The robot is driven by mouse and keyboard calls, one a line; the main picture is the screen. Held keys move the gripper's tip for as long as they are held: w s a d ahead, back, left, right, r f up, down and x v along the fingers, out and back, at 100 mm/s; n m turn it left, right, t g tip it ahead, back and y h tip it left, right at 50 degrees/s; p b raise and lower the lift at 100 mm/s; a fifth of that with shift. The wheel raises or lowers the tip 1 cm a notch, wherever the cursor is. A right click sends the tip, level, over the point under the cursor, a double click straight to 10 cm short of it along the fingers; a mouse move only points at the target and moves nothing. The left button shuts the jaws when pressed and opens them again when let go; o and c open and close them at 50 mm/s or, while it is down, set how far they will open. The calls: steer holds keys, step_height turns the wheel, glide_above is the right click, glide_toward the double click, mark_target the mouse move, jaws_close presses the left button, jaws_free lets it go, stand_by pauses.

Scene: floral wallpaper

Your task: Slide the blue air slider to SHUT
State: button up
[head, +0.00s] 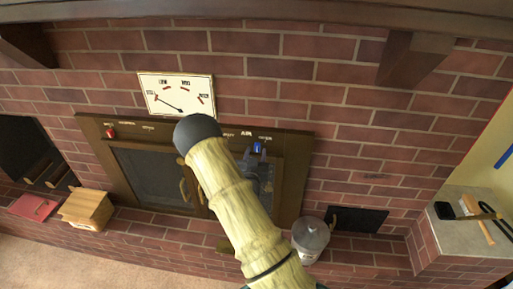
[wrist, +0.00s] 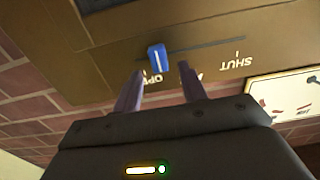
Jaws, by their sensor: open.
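The blue air slider (wrist: 157,57) sits in a dark slot on the stove's brown top panel, beside the OPEN label (wrist: 155,79) in the wrist view. The SHUT label (wrist: 236,62) is farther right along the slot, and the lettering appears upside down. My gripper (wrist: 161,68) is open, its two fingers spread on either side of the slider; I cannot tell whether either touches it. In the head view the blue slider (head: 257,148) shows just above my gripper (head: 257,153), which my arm partly hides.
A red slider (head: 110,133) is at the panel's left. A dial gauge (head: 178,94) is on the brick wall above. Below are glass stove doors (head: 155,177), a wooden box (head: 87,210) at left and a lidded metal pot (head: 310,238) at right.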

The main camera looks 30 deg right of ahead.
mark_target(257, 147)
steer(key=shift+x, duration=1.35)
jaws_close()
